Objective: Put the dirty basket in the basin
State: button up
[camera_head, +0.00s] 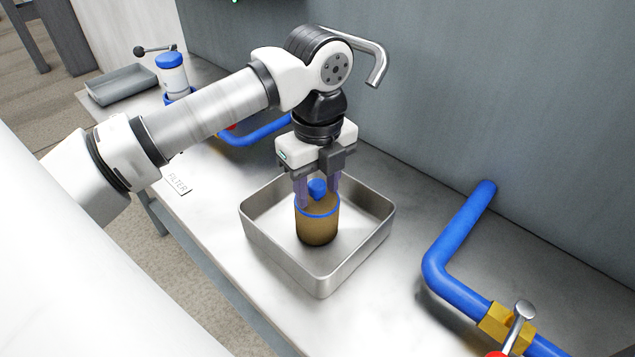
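The dirty basket (317,228) is a brown cylinder with a blue rim and a blue knob on top. It is upright inside the square metal basin (269,242), near its middle. I cannot tell whether its bottom rests on the basin floor or is slightly above it. My gripper (318,190) points down over the basket, with one purple finger on each side of the blue knob. The gap between fingers and knob is too small to tell whether they touch it.
The basin stands on a metal counter, with a wall behind. Blue pipes (450,285) with a yellow fitting (503,325) are at the right. At the back left are a grey tray (120,86) and a white-and-blue canister (173,75). A "FILTER" label (178,184) lies near the front edge.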

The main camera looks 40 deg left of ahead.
jog(key=shift+r, duration=0.15)
notch_tip(320, 180, up, 12)
jog(key=p, duration=0.7)
jog(key=shift+d, duration=0.1)
